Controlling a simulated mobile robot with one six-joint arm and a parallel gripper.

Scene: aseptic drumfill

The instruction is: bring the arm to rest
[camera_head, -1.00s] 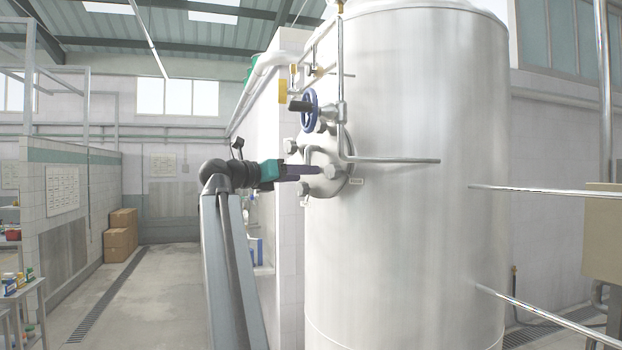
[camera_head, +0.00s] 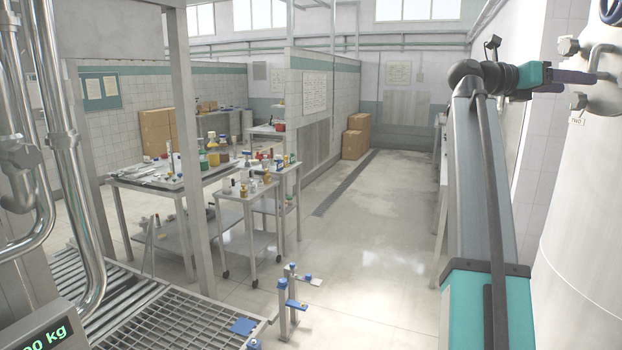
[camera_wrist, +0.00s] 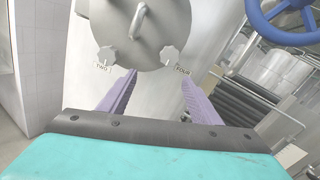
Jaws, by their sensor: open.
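My gripper (camera_head: 580,78) is at the upper right of the head view, at the end of my raised arm, pointing right toward the steel tank (camera_head: 585,190). In the wrist view its two purple fingers (camera_wrist: 158,82) are spread apart with nothing between them. Beyond them is the tank's round hatch cover (camera_wrist: 130,38) with a bar handle. Two clamp knobs show at its lower edge, one (camera_wrist: 106,56) by a label reading "TWO" and one (camera_wrist: 171,54) by a label reading "FOUR". I cannot tell the exact gap from fingertips to cover.
A blue handwheel (camera_wrist: 283,20) is at the wrist view's upper right. In the head view, tables with bottles (camera_head: 175,180) stand left, a metal grating (camera_head: 165,318) and blue-topped posts (camera_head: 288,300) in front. The floor aisle (camera_head: 370,220) is clear; boxes (camera_head: 356,138) stand far back.

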